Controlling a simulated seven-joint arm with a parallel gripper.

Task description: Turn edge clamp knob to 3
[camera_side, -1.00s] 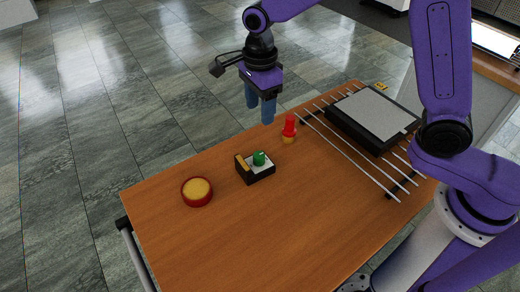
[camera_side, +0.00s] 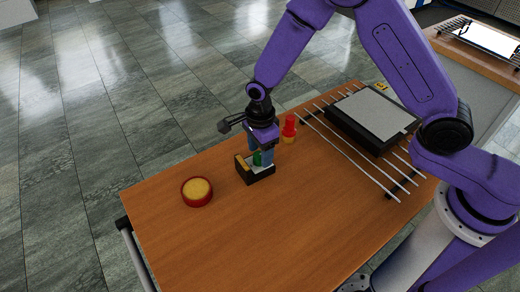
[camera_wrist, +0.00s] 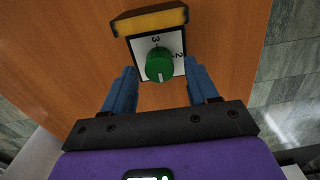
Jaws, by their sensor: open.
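The green knob (camera_side: 257,159) sits on the white dial plate of a small black box (camera_side: 260,177). In the wrist view the green knob (camera_wrist: 158,63) has a white mark pointing down toward my gripper's palm. The dial (camera_wrist: 175,43) shows a 3 at the top, away from the palm, and a 2 on the right. Any figure at the bottom is hidden or unreadable. My gripper (camera_side: 261,156) is low over the box, open, with one blue finger on each side of the knob and gaps visible in the wrist view.
A yellow bar (camera_wrist: 150,20) lies along the box's far edge. A red-rimmed yellow disc (camera_side: 197,190) stands to the left, and a red-topped knob (camera_side: 289,128) close behind right. Metal rods (camera_side: 345,154) and a black press (camera_side: 373,118) lie right. The front table is clear.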

